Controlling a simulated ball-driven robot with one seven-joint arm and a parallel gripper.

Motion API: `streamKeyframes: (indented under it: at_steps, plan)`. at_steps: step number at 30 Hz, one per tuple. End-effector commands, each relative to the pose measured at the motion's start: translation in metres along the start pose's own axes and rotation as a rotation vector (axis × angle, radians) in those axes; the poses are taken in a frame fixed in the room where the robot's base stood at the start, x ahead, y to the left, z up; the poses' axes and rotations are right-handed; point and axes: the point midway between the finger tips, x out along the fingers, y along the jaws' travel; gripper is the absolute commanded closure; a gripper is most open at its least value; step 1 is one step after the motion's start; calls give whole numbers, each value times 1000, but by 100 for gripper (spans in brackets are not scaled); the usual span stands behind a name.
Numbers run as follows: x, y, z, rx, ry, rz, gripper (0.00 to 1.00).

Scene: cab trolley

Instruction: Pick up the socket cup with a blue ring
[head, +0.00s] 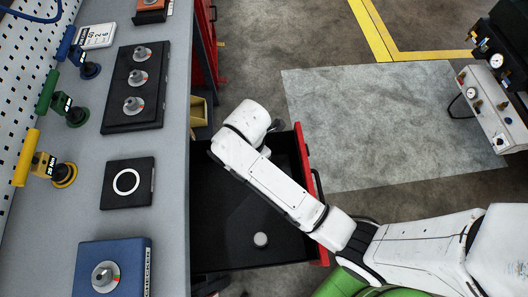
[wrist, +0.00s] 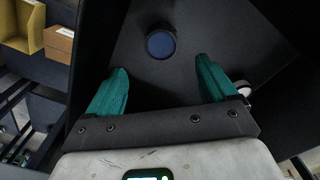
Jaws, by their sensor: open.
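In the wrist view a round, dark cup with a blue face (wrist: 160,44) stands on the dark drawer floor, just beyond the fingertips. I cannot make out whether the blue is a ring. My gripper (wrist: 160,68) has two teal fingers, spread apart with nothing between them; the cup lies ahead of the gap, apart from both fingers. In the head view my white arm reaches over the open drawer (head: 212,235) and hides the gripper; I cannot make out the blue-faced cup there.
A small pale round piece (head: 261,239) stands in the drawer; a pale piece (wrist: 243,88) shows beside the right finger. The drawer has a red front (head: 300,145). The grey worktop (head: 172,195) at left carries knobs and tools. A yellow bin (wrist: 20,30) shows at upper left.

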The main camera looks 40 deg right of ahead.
Motion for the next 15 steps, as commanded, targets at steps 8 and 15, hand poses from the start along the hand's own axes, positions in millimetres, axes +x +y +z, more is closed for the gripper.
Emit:
streamKeyframes:
  at_steps: [8, 15]
  plan:
    - [41, -1, 0, 0, 0, -4, 15]
    - [58, -2, 0, 2, 1, -4, 15]
